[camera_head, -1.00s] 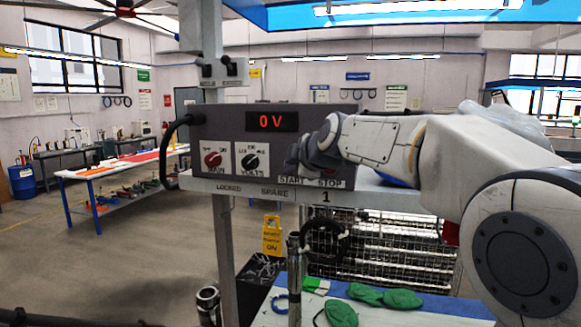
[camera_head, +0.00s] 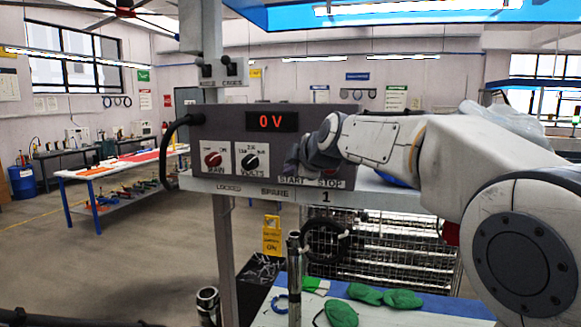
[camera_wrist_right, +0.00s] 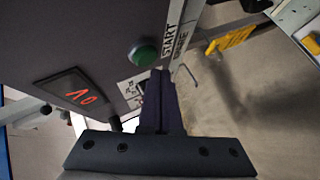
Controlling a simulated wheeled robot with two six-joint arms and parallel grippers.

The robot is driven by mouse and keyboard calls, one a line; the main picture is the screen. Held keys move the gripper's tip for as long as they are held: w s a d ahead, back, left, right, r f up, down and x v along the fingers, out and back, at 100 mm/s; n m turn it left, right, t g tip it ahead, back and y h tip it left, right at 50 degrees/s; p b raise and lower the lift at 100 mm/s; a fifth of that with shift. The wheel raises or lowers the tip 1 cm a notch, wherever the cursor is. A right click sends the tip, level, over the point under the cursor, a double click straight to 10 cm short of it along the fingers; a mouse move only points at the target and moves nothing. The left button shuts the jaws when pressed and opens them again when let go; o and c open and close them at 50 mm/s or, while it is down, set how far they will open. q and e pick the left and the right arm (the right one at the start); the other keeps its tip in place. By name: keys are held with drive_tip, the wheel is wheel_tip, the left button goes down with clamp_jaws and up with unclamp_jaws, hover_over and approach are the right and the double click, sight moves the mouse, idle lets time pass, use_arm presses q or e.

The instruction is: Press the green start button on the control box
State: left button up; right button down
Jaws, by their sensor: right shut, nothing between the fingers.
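The grey control box (camera_head: 222,125) stands on a shelf in the head view, with a red display (camera_head: 271,121) reading 0 V. The green start button (camera_wrist_right: 143,53) shows in the right wrist view beside the START label (camera_wrist_right: 170,40). In the head view my right gripper (camera_head: 293,163) hides the button, above the START label (camera_head: 291,180). My right gripper (camera_wrist_right: 160,74) is shut and empty. Its fingertips appear close beside and below the button in the wrist picture; I cannot tell whether they touch it. My left gripper is not in view.
A red MAIN knob (camera_head: 212,160) and a black VOLTS knob (camera_head: 250,161) sit on the box left of my right gripper. The STOP label (camera_head: 331,184) is just to its right. A black cable (camera_head: 168,150) loops at the box's left side. Green gloves (camera_head: 370,294) lie on the table below.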

drive_tip(key=shift+w, duration=0.15)
idle(0.4)
drive_tip(key=shift+w+d, duration=0.15)
drive_tip(key=shift+w, duration=0.1)
drive_tip(key=shift+w+d, duration=0.15)
drive_tip(key=shift+w, duration=0.45)
idle(0.8)
drive_tip(key=shift+s+b, duration=0.15)
drive_tip(key=shift+b, duration=0.2)
drive_tip(key=shift+s+a+b, duration=0.3)
drive_tip(key=shift+s+b, duration=0.1)
drive_tip(key=shift+s, duration=0.45)
